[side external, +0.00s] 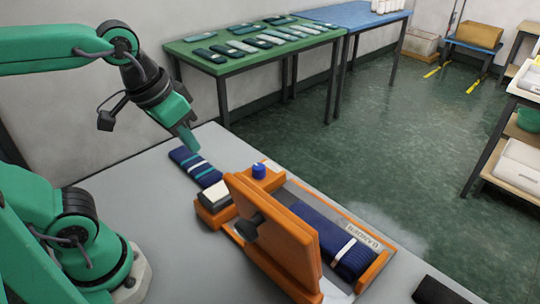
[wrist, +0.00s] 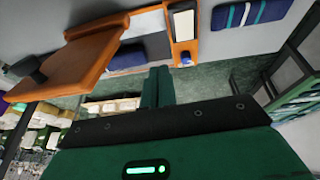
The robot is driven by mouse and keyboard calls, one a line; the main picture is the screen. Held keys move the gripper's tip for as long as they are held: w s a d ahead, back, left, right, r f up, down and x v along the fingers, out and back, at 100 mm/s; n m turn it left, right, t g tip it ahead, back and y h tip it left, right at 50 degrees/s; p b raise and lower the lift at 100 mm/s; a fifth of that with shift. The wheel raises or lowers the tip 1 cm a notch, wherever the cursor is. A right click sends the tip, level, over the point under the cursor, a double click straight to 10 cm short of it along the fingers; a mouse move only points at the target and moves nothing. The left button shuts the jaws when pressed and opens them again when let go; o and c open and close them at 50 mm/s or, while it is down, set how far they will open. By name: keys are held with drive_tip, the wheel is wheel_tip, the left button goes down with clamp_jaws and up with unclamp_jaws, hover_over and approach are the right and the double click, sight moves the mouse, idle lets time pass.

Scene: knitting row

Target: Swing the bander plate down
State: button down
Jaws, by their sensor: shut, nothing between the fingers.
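The orange bander plate (side external: 280,232) stands raised, tilted near upright on its orange base, with a black knob (side external: 247,228) on its face. It also shows at the left of the wrist view (wrist: 75,68). A navy knitted piece (side external: 312,226) lies in the base behind the plate, with a white band around its near part; the plate hides some of it. My gripper (side external: 190,143) is shut and empty, above the table beyond the bander and apart from the plate. Its closed fingers (wrist: 157,88) show in the wrist view.
A striped navy folded knit (side external: 195,166) lies on the grey table below my gripper. A blue knob (side external: 259,171) and a white pad (side external: 215,195) sit at the bander's far end. A black object (side external: 437,291) lies at front right. A green table (side external: 255,65) with several knits stands behind.

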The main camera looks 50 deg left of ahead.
drive_tip(key=s+d+r+g, duration=0.1)
drive_tip(key=d+r+g, duration=0.1)
drive_tip(key=d, duration=0.5)
drive_tip(key=s+d+r+g, duration=0.2)
drive_tip(key=d+r, duration=0.1)
drive_tip(key=d, duration=0.3)
drive_tip(key=shift+s+d+y, duration=0.25)
drive_tip(key=shift+d+y, duration=0.15)
drive_tip(key=shift+f, duration=0.15)
wheel_tip(320, 180, down, 9)
drive_tip(key=shift+w, duration=0.2)
drive_tip(key=shift+w, duration=4.15)
drive_tip(key=shift+r, duration=0.2)
wheel_tip(320, 180, up, 7)
